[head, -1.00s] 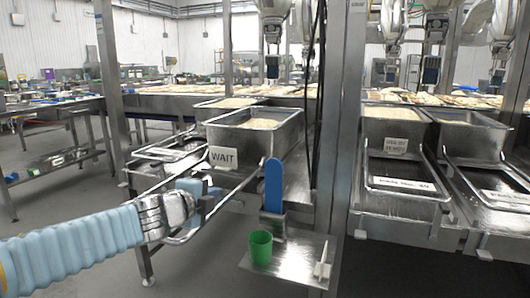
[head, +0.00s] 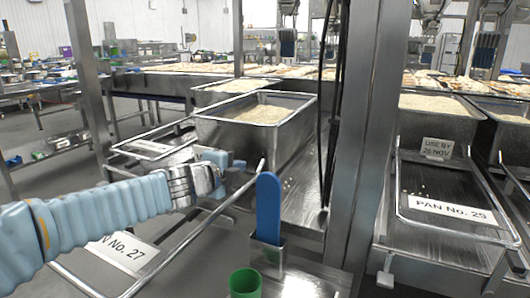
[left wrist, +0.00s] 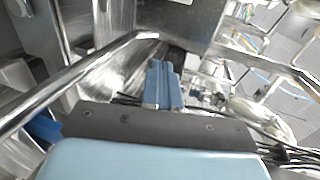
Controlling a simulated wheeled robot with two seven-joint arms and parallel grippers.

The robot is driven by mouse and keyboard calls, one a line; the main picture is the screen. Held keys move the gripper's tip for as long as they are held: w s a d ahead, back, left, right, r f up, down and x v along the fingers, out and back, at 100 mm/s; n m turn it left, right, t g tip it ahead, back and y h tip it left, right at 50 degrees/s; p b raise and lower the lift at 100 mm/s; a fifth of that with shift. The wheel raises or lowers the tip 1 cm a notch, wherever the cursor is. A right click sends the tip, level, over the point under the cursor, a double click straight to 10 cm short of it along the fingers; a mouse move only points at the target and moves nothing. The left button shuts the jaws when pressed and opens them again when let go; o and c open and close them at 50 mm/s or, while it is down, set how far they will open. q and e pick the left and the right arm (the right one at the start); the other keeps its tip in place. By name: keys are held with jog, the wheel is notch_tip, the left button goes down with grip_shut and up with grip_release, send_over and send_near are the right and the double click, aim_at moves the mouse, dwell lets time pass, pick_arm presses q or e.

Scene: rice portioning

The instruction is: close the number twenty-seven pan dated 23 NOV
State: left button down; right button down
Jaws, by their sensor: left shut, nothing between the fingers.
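The pan (head: 252,139) holds rice, is open at the top and stands left of the steel post. My forearm covers part of the lid and label. I see no date on this pan. My left gripper (head: 236,166) is at the pan's near left, by the lid's rail. In the left wrist view its blue fingers (left wrist: 163,86) are shut with nothing between them; a metal rail (left wrist: 85,72) passes to their left. My right gripper is out of view.
A blue paddle (head: 268,207) stands upright in a holder, with a green cup (head: 245,283) in front. The steel post (head: 375,130) separates this bay from pan No. 29 (head: 447,208), whose tag reads "USE BY 25 NOV". Another rice pan (head: 238,86) is behind.

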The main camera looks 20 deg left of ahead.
pick_arm(q)
jog(key=b, duration=0.2)
send_near(266, 154)
jog(key=shift+w+d+f, duration=0.15)
jog(key=shift+w+f, duration=0.5)
jog(key=shift+f, duration=0.15)
jog(key=shift+w+d+r+p, duration=0.1)
jog(key=shift+w+p, duration=0.3)
jog(key=shift+w, duration=0.85)
jog(key=shift+w+d+p, duration=0.1)
jog(key=shift+w+p, duration=0.25)
jog(key=shift+w, duration=0.9)
